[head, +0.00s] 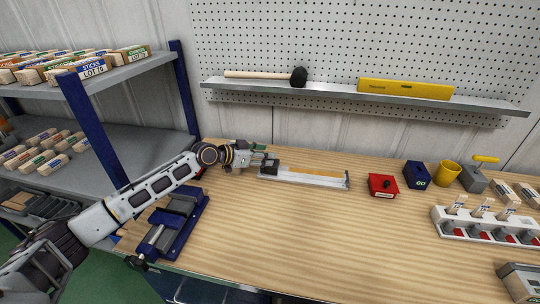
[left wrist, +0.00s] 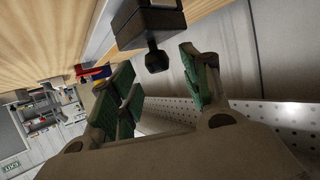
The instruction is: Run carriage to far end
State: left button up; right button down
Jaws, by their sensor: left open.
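The carriage (head: 269,168) is a dark block at the left end of a long silver track (head: 325,183) on the bench. An orange-yellow strip (head: 315,173) runs along the track. In the left wrist view the carriage (left wrist: 140,22) shows at the top, with a dark round knob (left wrist: 156,60) sticking out toward my fingers. My left gripper (head: 262,158) is beside the carriage at its back left. In the wrist view its green-padded fingers (left wrist: 158,64) are apart, with the knob near the gap between their tips. I cannot tell whether they touch it. My right gripper is out of view.
A blue vise (head: 170,225) stands at the bench's left front. A red box (head: 382,185), a blue box (head: 416,175) and a yellow cup (head: 447,173) stand right of the track. A shelf with a mallet (head: 270,75) hangs behind. The bench front middle is clear.

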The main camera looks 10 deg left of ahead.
pick_arm(q)
jog(key=shift+x, duration=1.55)
grip_shut()
